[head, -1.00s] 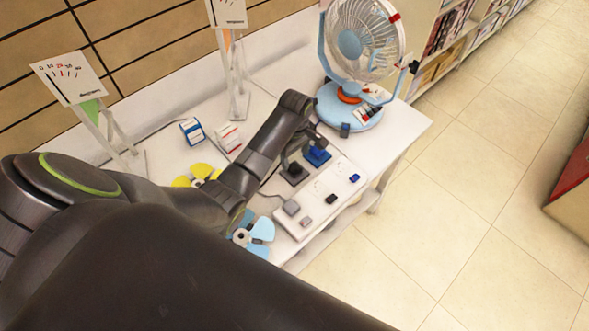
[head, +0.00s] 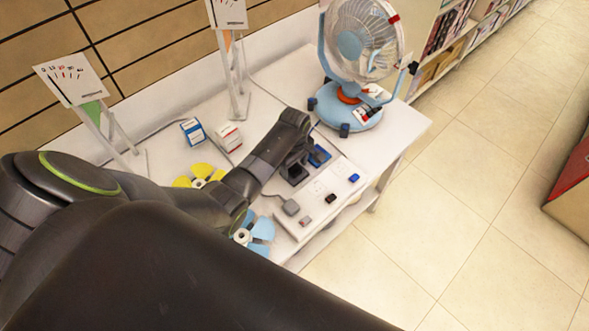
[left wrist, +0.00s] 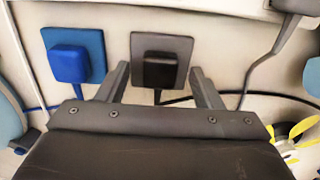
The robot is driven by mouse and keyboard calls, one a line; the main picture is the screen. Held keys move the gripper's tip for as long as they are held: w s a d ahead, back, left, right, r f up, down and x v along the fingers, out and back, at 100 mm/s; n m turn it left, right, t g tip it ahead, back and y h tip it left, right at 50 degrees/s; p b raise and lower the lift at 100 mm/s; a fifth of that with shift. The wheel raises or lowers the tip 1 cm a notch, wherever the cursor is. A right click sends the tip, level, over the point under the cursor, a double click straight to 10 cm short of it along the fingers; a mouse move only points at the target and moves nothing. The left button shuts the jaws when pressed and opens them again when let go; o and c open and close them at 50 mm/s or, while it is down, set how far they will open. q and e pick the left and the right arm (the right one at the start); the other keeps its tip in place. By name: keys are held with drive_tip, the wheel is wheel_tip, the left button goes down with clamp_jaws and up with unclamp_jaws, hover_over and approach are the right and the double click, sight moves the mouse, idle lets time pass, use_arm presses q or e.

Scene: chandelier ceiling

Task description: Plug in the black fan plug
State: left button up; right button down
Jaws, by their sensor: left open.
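In the head view the gripper (head: 296,158) is just behind the plug. The blue plug (left wrist: 70,64) is on a blue base beside it. My right gripper is not in view.
The white power strip (head: 318,187) carries blue, black and reddish switches, with a grey plug (head: 291,207) beside it. A large blue fan (head: 350,119) stands behind. Small yellow (head: 199,176) and blue (head: 261,229) fans and boxes (head: 229,137) are near my arm.

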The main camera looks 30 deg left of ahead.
sight(295, 168)
use_arm(q)
drive_tip(key=c, duration=1)
drive_tip(key=shift+r, duration=0.15)
wheel_tip(295, 168, up, 10)
drive_tip(key=shift+f, duration=0.1)
idle(0.3)
